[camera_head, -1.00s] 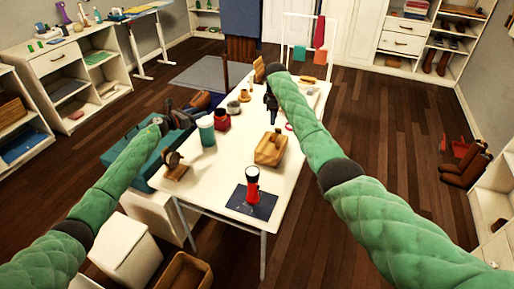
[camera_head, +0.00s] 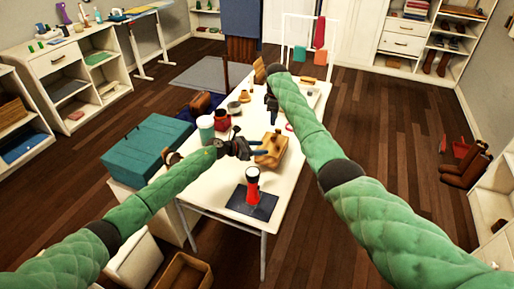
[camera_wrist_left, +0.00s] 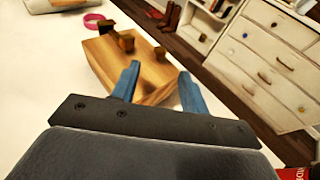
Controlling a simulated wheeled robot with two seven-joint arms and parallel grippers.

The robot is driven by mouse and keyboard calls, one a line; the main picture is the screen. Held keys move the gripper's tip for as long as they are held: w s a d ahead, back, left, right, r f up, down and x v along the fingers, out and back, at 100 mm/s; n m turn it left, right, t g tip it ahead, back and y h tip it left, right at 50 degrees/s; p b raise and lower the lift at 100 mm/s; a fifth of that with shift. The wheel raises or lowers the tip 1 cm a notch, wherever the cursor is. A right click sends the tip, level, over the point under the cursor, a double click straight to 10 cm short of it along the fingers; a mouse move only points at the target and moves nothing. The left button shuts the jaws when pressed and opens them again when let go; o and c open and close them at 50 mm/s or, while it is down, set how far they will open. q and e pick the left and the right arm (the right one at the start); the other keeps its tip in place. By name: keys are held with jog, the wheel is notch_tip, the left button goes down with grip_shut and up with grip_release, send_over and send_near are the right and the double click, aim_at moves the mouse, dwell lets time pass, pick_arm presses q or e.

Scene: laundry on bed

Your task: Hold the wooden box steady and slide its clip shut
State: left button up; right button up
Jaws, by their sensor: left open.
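My left gripper (camera_head: 262,147) is at the box's left side. In the wrist view its blue fingers (camera_wrist_left: 157,82) are apart, in front of the near end of the box, not closed on it.
A mug (camera_head: 221,121), a white-green cup (camera_head: 206,128) and a pink ring (camera_wrist_left: 94,20) are nearby. A teal chest (camera_head: 148,150) stands left of the table.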

aim_at(276, 147)
pick_arm(q)
jog(key=shift+x, duration=3.5)
grip_shut()
